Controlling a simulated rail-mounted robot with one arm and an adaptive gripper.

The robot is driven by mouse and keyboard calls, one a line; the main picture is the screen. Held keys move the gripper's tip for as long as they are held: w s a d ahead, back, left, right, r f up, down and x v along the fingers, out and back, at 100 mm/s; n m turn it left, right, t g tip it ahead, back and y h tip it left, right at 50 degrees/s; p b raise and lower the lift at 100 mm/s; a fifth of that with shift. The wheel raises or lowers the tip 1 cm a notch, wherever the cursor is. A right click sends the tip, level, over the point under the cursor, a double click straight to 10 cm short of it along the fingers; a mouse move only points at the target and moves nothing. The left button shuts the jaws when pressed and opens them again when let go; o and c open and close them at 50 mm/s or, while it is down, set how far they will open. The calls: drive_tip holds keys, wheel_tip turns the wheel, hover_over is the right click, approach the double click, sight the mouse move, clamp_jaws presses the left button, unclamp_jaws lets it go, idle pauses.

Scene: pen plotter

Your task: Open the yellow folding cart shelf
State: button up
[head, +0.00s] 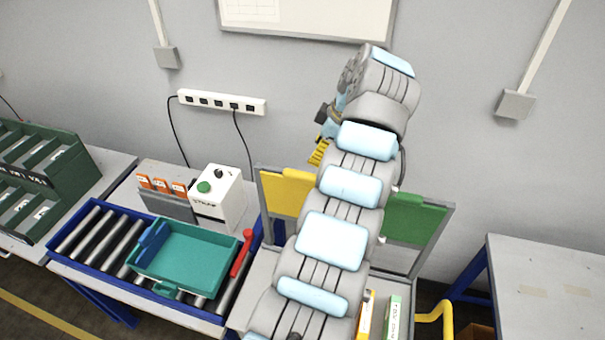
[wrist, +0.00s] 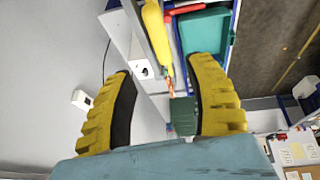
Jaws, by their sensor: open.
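The yellow folding shelf (head: 287,191) is a flat panel standing folded upright against the cart's grey frame (head: 440,240), left of my arm in the head view. In the wrist view the yellow shelf (wrist: 155,35) appears as a narrow strip, seen nearly edge-on, beyond the fingertips. My gripper (head: 322,143) is above the shelf's right end, partly hidden behind my arm. In the wrist view my gripper (wrist: 160,67) has its yellow fingers wide apart, with nothing held between them. A green panel (head: 415,219) is on the frame's right side, partly hidden by my arm.
A blue-framed roller conveyor (head: 70,233) with a teal tray (head: 190,255) and red handle (head: 241,253) lies left of the cart. A white box (head: 222,195) stands behind the tray. The wall with a power strip (head: 222,102) is behind. A grey table (head: 550,290) stands right.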

sight(303, 174)
drive_tip(key=shift+x, duration=0.8)
drive_tip(key=p+x, duration=0.1)
drive_tip(key=x, duration=0.9)
drive_tip(key=shift+p, duration=0.4)
clamp_jaws()
